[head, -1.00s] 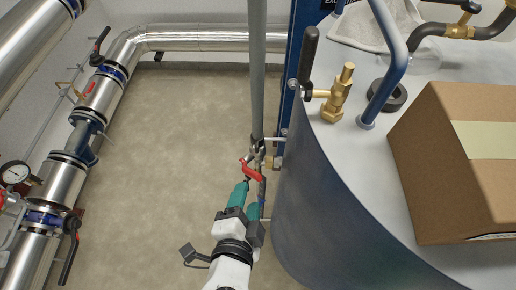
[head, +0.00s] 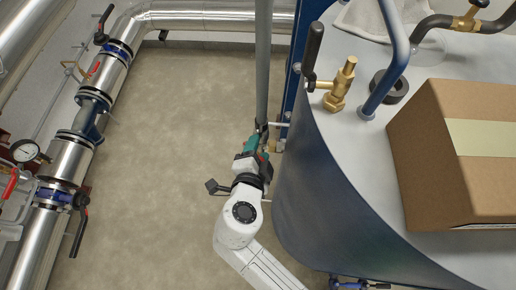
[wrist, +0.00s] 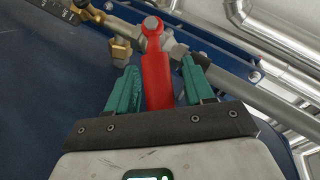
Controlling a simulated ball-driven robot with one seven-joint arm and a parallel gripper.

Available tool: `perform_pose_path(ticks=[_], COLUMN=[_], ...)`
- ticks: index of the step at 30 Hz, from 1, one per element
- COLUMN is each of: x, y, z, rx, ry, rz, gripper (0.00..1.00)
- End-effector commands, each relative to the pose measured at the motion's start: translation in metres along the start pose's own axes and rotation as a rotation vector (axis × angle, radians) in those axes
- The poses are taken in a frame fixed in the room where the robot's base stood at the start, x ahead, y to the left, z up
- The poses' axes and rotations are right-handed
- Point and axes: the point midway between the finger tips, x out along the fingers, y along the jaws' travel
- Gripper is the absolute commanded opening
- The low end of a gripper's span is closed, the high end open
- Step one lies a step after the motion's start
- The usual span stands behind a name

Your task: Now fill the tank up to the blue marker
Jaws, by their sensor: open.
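The tank (head: 325,200) is a large blue-grey cylinder with a pale flat top, at the right in the head view. A red valve lever (wrist: 157,75) shows in the wrist view, by brass and grey fittings next to the tank wall. My gripper (wrist: 158,70) is open, with one teal finger on each side of the lever; contact cannot be told. In the head view my gripper (head: 254,143) is beside the tank, low on the grey vertical pipe (head: 263,70), and the lever is hidden there. I cannot make out a blue marker.
A cardboard box (head: 425,165) and a brass valve with a black handle (head: 340,85) are on the tank top. Steel pipes with a pressure gauge (head: 25,150) run along the left. The floor (head: 180,120) between is clear.

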Motion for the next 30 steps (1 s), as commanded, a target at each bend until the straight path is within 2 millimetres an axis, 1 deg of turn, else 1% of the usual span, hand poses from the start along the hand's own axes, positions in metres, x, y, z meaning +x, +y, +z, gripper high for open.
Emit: perform_pose_path(ticks=[6,22,23,30], x=[0.0003,0.0,0.0,0.0], y=[0.0002,0.0004,0.0004,0.0005], z=[-0.0001,-0.0001,-0.0001,-0.0001], rx=[0.0,-0.001,-0.001,-0.001], ry=[0.0,0.001,0.001,0.001], rz=[0.0,0.001,0.001,0.001], gripper=[0.52,0.01,0.0,0.0])
